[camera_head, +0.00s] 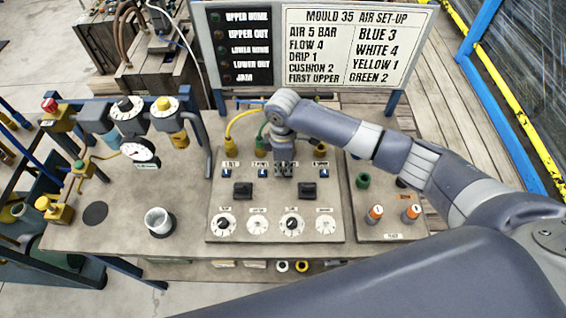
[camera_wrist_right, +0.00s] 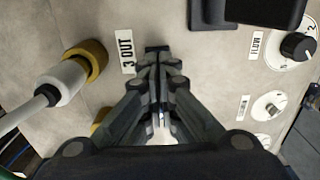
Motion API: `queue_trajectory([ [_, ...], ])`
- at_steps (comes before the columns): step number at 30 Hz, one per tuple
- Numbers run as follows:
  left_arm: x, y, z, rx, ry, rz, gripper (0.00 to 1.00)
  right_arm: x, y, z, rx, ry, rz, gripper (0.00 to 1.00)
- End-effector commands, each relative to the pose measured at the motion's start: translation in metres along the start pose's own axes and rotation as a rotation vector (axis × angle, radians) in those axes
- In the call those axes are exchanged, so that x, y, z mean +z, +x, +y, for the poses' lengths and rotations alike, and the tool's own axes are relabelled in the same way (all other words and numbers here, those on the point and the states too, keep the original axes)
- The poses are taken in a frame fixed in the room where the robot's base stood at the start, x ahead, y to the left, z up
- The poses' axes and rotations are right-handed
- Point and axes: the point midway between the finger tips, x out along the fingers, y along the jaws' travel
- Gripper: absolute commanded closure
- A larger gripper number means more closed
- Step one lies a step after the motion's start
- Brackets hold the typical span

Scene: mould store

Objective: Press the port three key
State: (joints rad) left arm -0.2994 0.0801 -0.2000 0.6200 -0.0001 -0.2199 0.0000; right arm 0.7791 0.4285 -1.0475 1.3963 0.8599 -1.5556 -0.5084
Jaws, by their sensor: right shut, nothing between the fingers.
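My right gripper (camera_head: 284,168) is shut and empty, pointing down over the third place in the row of keys on the panel (camera_head: 335,215). In the right wrist view its fingertips (camera_wrist_right: 157,58) are together beside the "3 OUT" label (camera_wrist_right: 127,52). The port three key is mostly or wholly hidden by the fingers; I cannot tell whether they touch it. Other blue keys show in the row: the first (camera_head: 227,173), the second (camera_head: 262,172) and the last (camera_head: 324,173). My left gripper is not in view.
Two black blocks (camera_head: 242,190) (camera_head: 307,190) and several white dials (camera_head: 291,223) stand on the panel. Hoses with a yellow fitting (camera_head: 237,141) run behind the keys. A white cup (camera_head: 158,221) stands left. A sign board (camera_head: 312,45) rises behind.

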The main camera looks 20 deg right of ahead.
Motion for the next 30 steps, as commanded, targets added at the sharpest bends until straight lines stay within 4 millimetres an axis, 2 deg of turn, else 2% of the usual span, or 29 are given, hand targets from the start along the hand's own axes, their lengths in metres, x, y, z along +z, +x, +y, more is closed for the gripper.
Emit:
queue_trajectory([
  [1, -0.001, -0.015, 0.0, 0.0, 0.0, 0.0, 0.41, 0.0, -0.015, 0.001, 0.003, 0.001, 0.002, 1.0],
  [6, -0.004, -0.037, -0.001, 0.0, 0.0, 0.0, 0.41, 0.0, -0.038, 0.005, 0.013, 0.004, 0.006, 1.0],
  [8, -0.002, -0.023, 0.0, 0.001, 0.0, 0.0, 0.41, -0.001, -0.044, 0.007, 0.02, 0.003, 0.01, 1.0],
  [9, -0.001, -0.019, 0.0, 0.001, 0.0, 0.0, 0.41, -0.001, -0.054, 0.007, 0.021, 0.004, 0.011, 1.0],
  [15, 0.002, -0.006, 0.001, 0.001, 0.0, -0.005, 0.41, -0.001, -0.099, 0.007, 0.021, 0.004, 0.01, 1.0],
  [18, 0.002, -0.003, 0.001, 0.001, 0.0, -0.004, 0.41, -0.001, -0.115, 0.007, 0.021, 0.005, 0.009, 1.0],
  [24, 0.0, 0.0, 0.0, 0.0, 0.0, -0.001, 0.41, -0.001, -0.132, 0.007, 0.019, 0.005, 0.009, 1.0],
  [30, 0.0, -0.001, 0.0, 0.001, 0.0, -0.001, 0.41, 0.0, -0.134, 0.006, 0.018, 0.006, 0.008, 1.0],
])
